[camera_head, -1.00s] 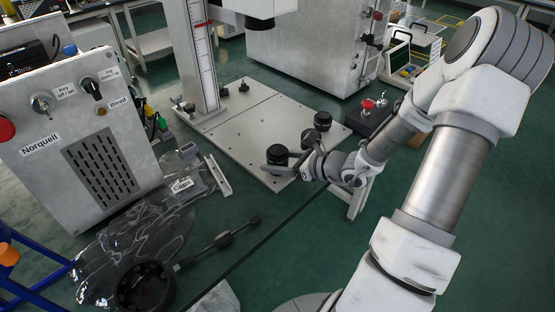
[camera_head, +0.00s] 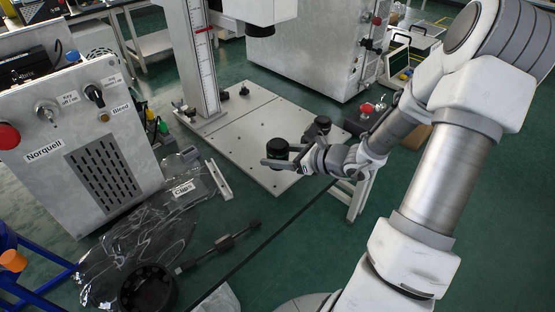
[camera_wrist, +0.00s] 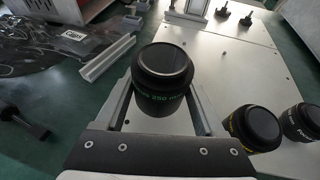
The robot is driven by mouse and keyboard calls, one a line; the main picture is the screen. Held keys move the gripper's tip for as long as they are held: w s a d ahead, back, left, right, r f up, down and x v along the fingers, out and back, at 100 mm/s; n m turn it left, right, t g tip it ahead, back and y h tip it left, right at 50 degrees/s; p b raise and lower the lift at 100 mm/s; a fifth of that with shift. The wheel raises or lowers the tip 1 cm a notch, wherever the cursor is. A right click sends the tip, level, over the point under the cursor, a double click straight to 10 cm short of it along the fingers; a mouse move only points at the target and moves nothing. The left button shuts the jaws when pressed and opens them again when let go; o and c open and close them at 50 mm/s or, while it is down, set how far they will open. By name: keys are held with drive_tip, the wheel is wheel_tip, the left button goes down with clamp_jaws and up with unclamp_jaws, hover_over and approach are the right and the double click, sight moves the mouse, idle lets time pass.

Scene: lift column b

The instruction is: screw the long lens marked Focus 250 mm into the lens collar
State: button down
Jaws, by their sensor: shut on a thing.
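The long lens (camera_wrist: 160,75) is a black cylinder with green lettering that reads about "250 mm" in the wrist view. My gripper (camera_wrist: 160,98) is shut on it, one finger on each side, and the lens stands upright. In the head view the lens (camera_head: 277,149) is in my gripper (camera_head: 278,162) above the near part of the metal base plate. A dark round fitting (camera_head: 261,29), which looks like the lens collar, hangs under the white head on the column, behind and above the lens. Its opening is hidden.
A yellow-marked lens (camera_wrist: 255,127) and a white-marked lens (camera_wrist: 302,123) stand on the plate (camera_head: 235,135) right of my gripper. The scaled column (camera_head: 204,60) rises at the back. A clear bag (camera_head: 140,235) and the Norquell cabinet (camera_head: 75,150) are left.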

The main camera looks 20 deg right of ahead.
sight(275, 139)
drive_tip(key=d+r+p, duration=0.1)
drive_tip(key=d+r, duration=0.1)
drive_tip(key=d, duration=0.1)
drive_tip(key=w+d+r+p, duration=0.1)
drive_tip(key=d+r, duration=0.1)
drive_tip(key=d, duration=0.2)
drive_tip(key=d+r+p, duration=0.1)
drive_tip(key=d+r, duration=0.2)
drive_tip(key=d, duration=0.1)
drive_tip(key=shift+w, duration=0.15)
drive_tip(key=shift+w+a+r, duration=0.1)
drive_tip(key=shift+a+r, duration=0.1)
drive_tip(key=shift+a, duration=0.2)
drive_tip(key=a, duration=0.3)
drive_tip(key=a+n+g+y, duration=0.1)
drive_tip(key=a, duration=0.2)
drive_tip(key=a+n+y, duration=0.1)
drive_tip(key=a, duration=0.2)
drive_tip(key=shift+w+a+g, duration=0.3)
drive_tip(key=shift+w+a, duration=0.1)
drive_tip(key=s+a+n+g+y, duration=0.1)
drive_tip(key=a+n, duration=0.1)
drive_tip(key=a, duration=0.7)
drive_tip(key=shift+s+a+g+y, duration=0.2)
drive_tip(key=shift+s+g+y, duration=0.05)
drive_tip(key=shift+g+y, duration=0.15)
